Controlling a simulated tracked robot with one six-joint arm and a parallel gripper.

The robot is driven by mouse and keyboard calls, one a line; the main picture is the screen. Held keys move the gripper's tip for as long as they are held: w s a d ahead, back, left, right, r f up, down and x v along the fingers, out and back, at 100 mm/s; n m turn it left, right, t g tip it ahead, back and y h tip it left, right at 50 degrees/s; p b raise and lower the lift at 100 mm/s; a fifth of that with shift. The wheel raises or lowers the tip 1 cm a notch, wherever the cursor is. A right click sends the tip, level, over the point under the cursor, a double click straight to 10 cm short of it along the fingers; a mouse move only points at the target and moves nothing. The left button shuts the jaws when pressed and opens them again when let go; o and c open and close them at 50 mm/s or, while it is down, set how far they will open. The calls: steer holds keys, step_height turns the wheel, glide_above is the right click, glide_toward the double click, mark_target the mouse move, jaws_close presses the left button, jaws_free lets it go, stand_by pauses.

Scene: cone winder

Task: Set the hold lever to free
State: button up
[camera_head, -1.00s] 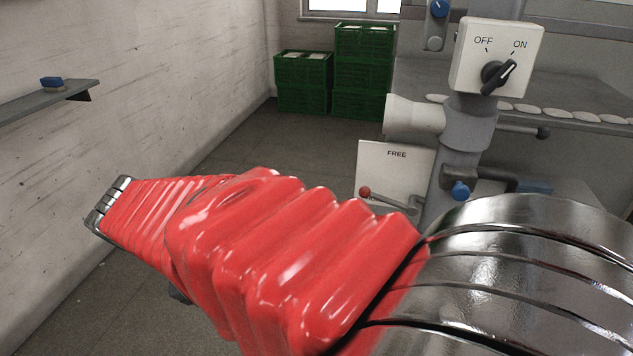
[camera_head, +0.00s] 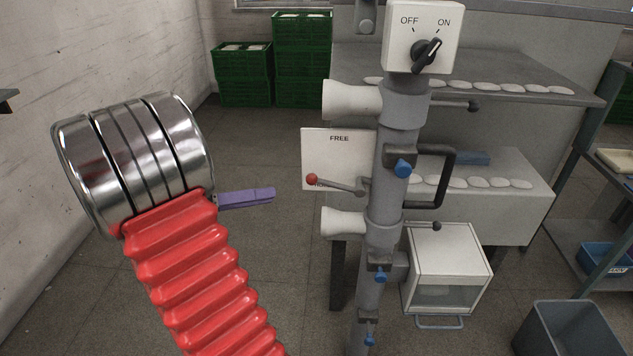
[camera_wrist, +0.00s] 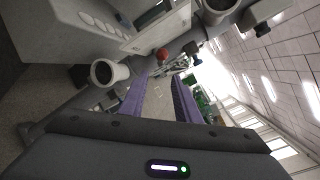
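The hold lever (camera_head: 345,186) is a grey rod with a red ball knob (camera_head: 312,179), mounted on the grey column. Its knob is at the lower part of a white plate (camera_head: 338,153), over a lower label it partly hides; FREE is printed at the plate's top. My gripper (camera_head: 272,194) points right toward the knob in the head view, apart from it; only one purple finger shows there. In the wrist view, my gripper's two purple fingers (camera_wrist: 160,88) are apart with nothing between them, and the red knob (camera_wrist: 162,54) appears beyond the fingertips.
The grey column (camera_head: 392,145) carries an OFF/ON switch box (camera_head: 424,38), blue knobs and a black handle (camera_head: 450,175). White cones (camera_head: 352,100) jut left above and below the plate. Green crates (camera_head: 302,60) stand at the back. The floor left of the plate is clear.

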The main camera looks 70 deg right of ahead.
mark_target(321, 183)
steer(key=shift+d+n+g, duration=0.3)
steer(key=shift+d+n, duration=0.1)
steer(key=shift+d, duration=0.1)
steer(key=shift+s+r, duration=0.1)
steer(key=x, duration=1.3)
steer(key=shift+s+d, duration=0.2)
steer(key=shift+d, duration=0.1)
steer(key=shift+c, duration=0.6)
jaws_close()
steer(key=shift+a, duration=0.1)
